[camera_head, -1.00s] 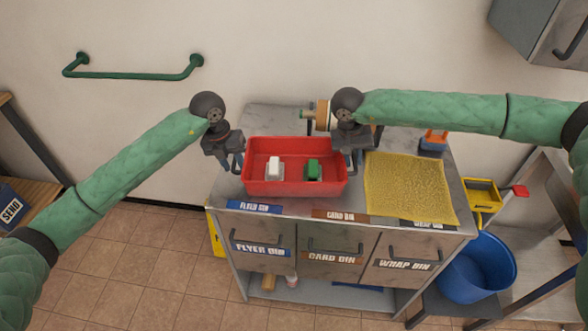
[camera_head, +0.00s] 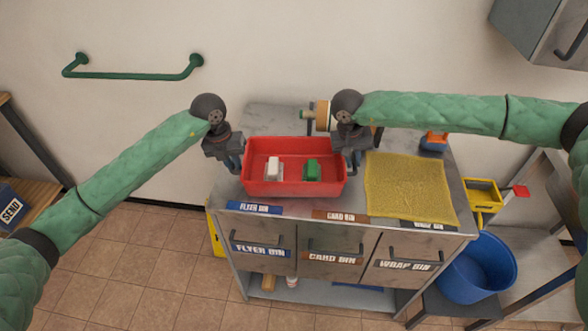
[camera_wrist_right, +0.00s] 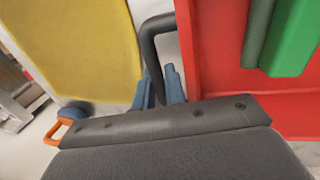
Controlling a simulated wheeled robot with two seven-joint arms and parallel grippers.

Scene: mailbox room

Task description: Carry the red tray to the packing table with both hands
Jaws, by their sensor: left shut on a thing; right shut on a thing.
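The red tray (camera_head: 295,189) sits level on the top of a grey bin cabinet, with a white item (camera_head: 274,168) and a green item (camera_head: 313,169) inside. My left gripper (camera_head: 236,163) is shut at the tray's left end; its exact hold is hard to see. My right gripper (camera_head: 356,158) is shut at the right end. In the right wrist view, the blue fingers of this gripper (camera_wrist_right: 162,88) close on the dark handle (camera_wrist_right: 152,48) beside the red tray wall (camera_wrist_right: 210,50). No surface is labelled as the packing table.
A yellow padded sheet (camera_head: 408,188) lies right of the tray on the cabinet (camera_head: 310,229). A roll (camera_head: 322,114) stands behind. A blue bucket (camera_head: 480,268) is at the right. A wooden surface (camera_head: 38,192) with a SEND box (camera_head: 12,206) is at the far left. Floor (camera_head: 150,260) between is clear.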

